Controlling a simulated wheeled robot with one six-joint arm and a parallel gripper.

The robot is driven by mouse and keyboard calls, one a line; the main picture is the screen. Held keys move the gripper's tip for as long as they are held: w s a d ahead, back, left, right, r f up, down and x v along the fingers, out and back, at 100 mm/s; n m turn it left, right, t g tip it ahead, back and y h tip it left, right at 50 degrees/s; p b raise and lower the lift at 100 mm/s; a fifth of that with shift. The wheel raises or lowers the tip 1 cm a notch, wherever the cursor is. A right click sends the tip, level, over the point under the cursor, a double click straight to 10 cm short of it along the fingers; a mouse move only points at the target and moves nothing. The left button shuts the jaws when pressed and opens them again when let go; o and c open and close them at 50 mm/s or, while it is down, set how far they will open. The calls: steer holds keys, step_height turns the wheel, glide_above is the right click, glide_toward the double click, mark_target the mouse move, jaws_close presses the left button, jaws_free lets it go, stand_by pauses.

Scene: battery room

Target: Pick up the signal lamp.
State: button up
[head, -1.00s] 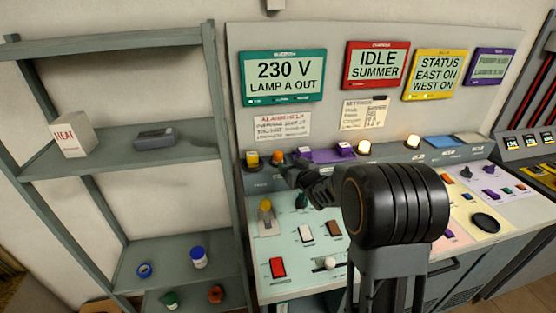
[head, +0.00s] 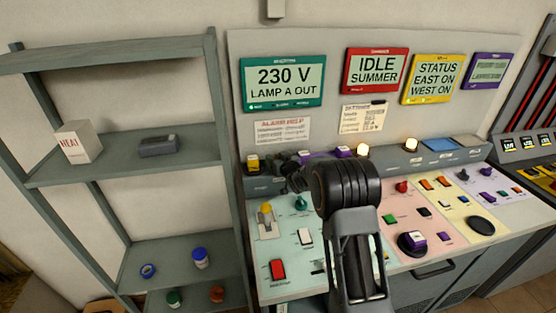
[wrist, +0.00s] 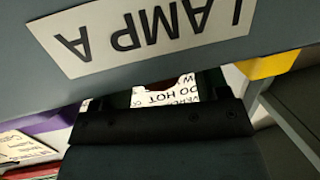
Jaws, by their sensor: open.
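My gripper (head: 290,172) is open at the left part of the console's raised back ledge, below the green "230 V, LAMP A OUT" screen. In the wrist view, a grey face with a "LAMP A" label (wrist: 150,38), upside down, fills the top. A white printed label (wrist: 165,95) shows beyond my gripper's dark edge. I cannot make out the signal lamp for sure; the spot by my gripper is largely hidden by the arm. Two glowing lamps stand farther right on the ledge, one (head: 362,150) near the middle and one (head: 411,144) right of it.
A yellow block (head: 252,163) stands on the ledge left of my gripper. The sloped panel holds switches and knobs, including a red rocker (head: 278,270). A grey shelf (head: 120,155) with a white "HEAT" box (head: 78,141) stands close on the left.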

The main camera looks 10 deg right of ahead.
steer(key=shift+w+a, duration=0.1)
steer(key=shift+w, duration=0.1)
steer(key=shift+c, duration=0.3)
steer(key=c, duration=1)
steer(key=shift+o, duration=0.2)
